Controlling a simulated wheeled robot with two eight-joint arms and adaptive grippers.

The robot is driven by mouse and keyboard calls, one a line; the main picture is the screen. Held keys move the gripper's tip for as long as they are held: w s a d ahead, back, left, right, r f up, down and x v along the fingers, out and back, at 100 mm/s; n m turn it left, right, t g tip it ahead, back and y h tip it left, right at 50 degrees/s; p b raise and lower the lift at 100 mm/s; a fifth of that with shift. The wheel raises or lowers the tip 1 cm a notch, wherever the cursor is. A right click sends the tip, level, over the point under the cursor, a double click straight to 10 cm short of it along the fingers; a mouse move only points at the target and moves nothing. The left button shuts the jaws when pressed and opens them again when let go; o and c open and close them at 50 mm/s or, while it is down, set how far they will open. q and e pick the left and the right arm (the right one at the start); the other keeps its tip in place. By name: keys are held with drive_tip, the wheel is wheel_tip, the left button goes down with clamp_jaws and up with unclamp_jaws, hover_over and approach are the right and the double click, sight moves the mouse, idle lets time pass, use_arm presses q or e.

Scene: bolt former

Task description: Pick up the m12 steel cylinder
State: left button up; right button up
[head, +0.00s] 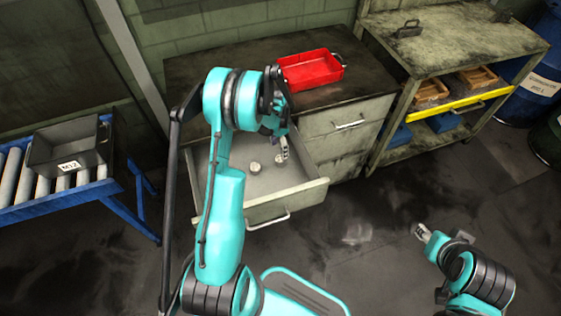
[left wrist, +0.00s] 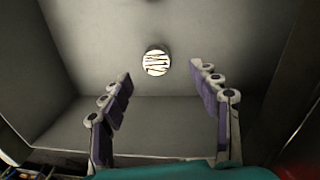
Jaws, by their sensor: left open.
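A small steel cylinder (head: 255,168) stands in the open drawer (head: 308,194) of the workbench. A second small pale round shape (head: 279,158) shows in the drawer right by my left gripper; I cannot tell if it is another cylinder. My left gripper (head: 283,146) is over the drawer, open and empty. In the left wrist view, one cylinder (left wrist: 156,62) with a bright, streaked round end lies beyond and between the spread fingertips (left wrist: 161,78), not touched by them. My right gripper (head: 421,232) hangs over the floor at the right; its jaws are too small to read.
A red tray (head: 311,70) sits on the bench top (head: 215,82). A dark bin marked M12 (head: 68,148) rests on the roller conveyor (head: 20,178) at left. A shelf cart (head: 460,45) stands at right. Drawer walls surround my left gripper's area.

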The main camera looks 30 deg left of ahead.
sight(280, 161)
use_arm(q)
drive_tip(key=f+b, duration=0.1)
drive_tip(key=f, duration=0.3)
drive_tip(key=d+f+b, duration=0.1)
drive_tip(key=f, duration=0.1)
drive_tip(key=shift+s+b, duration=0.1)
drive_tip(key=shift+b, duration=0.2)
drive_tip(key=shift+r, duration=0.15)
clamp_jaws()
